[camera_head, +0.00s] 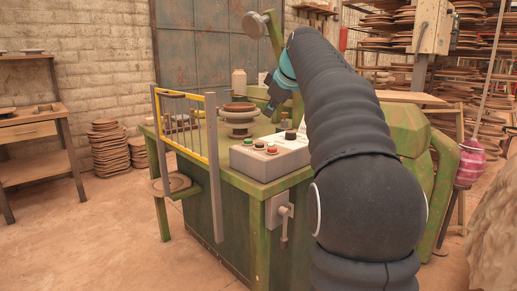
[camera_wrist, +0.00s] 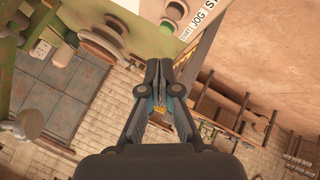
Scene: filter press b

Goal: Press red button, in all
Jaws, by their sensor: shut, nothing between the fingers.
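A pale control box (camera_head: 268,160) sits on the green machine top, with small buttons along its front. The red button (camera_head: 272,149) is at the right end of that row, and a larger dark knob (camera_head: 290,134) is behind it. My gripper (camera_head: 270,108) is above and behind the box, apart from the buttons. In the wrist view my gripper (camera_wrist: 159,66) has its fingers together and is empty. A strip of the box with START and JOG lettering (camera_wrist: 197,23) shows at the top edge there. I cannot make out the red button in the wrist view.
A yellow-framed guard (camera_head: 185,125) stands at the left of the machine. A round stand with stacked discs (camera_head: 238,118) is behind the box. A wooden table (camera_head: 30,128) and stacked discs (camera_head: 109,147) are at left. Floor at lower left is clear.

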